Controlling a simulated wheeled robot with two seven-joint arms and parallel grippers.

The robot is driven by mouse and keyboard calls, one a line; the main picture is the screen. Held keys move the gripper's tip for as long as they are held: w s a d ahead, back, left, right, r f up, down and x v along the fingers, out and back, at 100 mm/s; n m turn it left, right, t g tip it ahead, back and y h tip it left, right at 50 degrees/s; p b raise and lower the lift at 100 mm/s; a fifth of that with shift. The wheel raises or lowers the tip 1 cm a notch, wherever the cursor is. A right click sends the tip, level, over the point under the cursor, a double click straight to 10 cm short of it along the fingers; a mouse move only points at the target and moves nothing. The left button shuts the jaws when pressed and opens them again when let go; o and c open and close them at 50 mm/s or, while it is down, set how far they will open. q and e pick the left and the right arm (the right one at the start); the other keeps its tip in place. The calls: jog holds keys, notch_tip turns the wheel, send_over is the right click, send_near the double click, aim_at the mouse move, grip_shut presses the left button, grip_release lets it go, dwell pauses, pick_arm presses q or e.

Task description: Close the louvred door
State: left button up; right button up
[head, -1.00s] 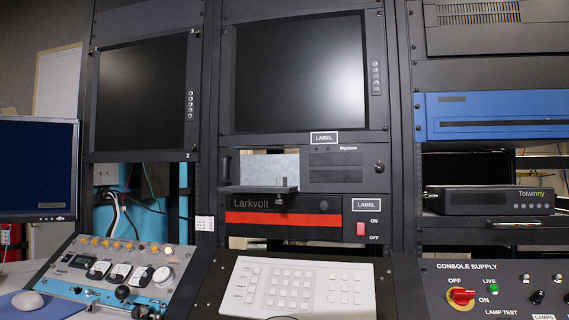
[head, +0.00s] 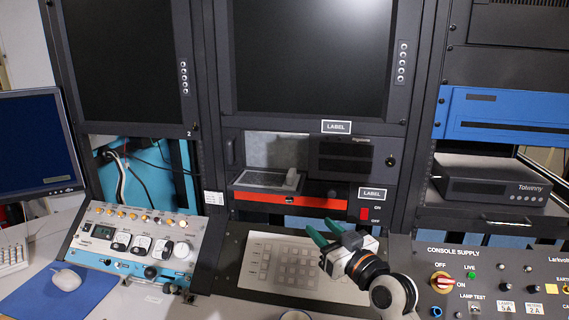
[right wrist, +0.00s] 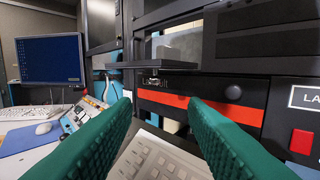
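The louvred door (head: 265,181) is folded down and lies about level below a bay opening in the centre rack. A small grey block-like knob (head: 292,179) stands near its right end. In the right wrist view the door (right wrist: 152,66) shows nearly edge-on, as a dark shelf ahead of the fingers. My right gripper (head: 325,230) is over the white keypad, below and right of the door and apart from it. Its teal fingers are spread and empty, also in the right wrist view (right wrist: 160,105). My left gripper is out of view.
A red strip (head: 290,203) runs across the unit below the door, with a red switch (head: 364,214) to its right. The white keypad (head: 265,262) slopes in front. A meter panel (head: 135,240) stands left and the console supply panel (head: 480,285) right.

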aim_at(292, 202)
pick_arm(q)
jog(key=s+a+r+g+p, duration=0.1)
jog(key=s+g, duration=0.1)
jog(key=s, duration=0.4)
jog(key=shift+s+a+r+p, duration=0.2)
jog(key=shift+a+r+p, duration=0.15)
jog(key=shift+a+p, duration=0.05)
pick_arm(e)
jog(key=shift+n+g, duration=0.3)
jog(key=shift+g, duration=0.3)
jog(key=x, duration=0.4)
jog(key=r+x, duration=0.1)
jog(key=x, duration=0.8)
jog(key=shift+a+r, duration=0.2)
jog(key=shift+r, duration=0.1)
grip_shut()
